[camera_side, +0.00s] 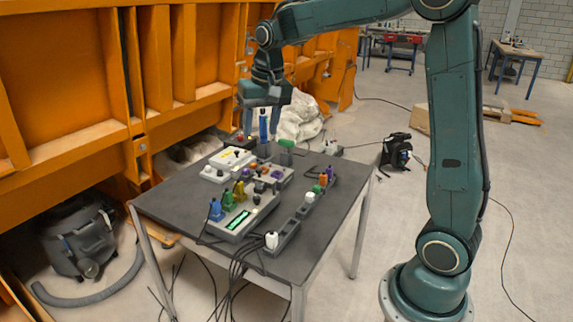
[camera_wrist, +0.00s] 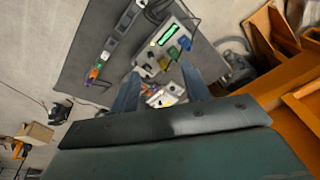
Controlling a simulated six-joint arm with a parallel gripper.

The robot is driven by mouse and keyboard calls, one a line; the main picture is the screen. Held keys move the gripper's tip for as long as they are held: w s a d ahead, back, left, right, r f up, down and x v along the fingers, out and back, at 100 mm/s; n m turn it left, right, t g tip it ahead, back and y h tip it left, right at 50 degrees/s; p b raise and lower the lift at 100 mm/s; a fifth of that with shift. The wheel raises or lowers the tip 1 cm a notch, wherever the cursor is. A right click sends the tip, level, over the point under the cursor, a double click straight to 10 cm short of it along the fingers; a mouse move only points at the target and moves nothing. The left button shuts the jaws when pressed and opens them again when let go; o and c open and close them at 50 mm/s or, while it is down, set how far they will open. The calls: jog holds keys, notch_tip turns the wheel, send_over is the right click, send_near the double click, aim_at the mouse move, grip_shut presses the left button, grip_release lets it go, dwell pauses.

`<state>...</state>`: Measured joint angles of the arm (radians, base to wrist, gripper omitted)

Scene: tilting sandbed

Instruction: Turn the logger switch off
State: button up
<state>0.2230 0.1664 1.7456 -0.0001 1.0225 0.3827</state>
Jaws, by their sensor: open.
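A grey box with a lit green display (camera_side: 238,219) stands on the table, with blue, green and yellow pieces along its left and back side. It also shows in the wrist view (camera_wrist: 166,36). I cannot tell which control is the logger switch; no label is readable. Behind it are a white box (camera_side: 238,157) and a grey box with orange and purple knobs (camera_side: 271,176). My gripper (camera_side: 264,136) points down above the table's far part, apart from the display box. In the wrist view my gripper (camera_wrist: 160,84) is open and empty, with the white box (camera_wrist: 172,91) showing between its fingers.
A power strip (camera_side: 288,235) with white, green, orange and purple plugs runs along the table's right side. A green block (camera_side: 286,144) is near the far edge. Cables hang off the near edge. The dark tabletop (camera_side: 170,202) is bare at left. Orange steel walls stand behind.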

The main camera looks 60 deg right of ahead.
jog(key=w+d+f+m+g, duration=0.1)
jog(key=w+d+f+m, duration=0.1)
jog(key=w+d+f, duration=0.45)
jog(key=m+g, duration=0.1)
jog(key=m, duration=0.2)
send_over(257, 197)
notch_tip(257, 197, down, 11)
jog(key=shift+w+r+y, duration=0.1)
jog(key=shift+r+y, duration=0.05)
jog(key=shift+y, duration=0.15)
notch_tip(257, 197, down, 14)
jog(key=shift+r, duration=0.1)
jog(key=c, duration=1)
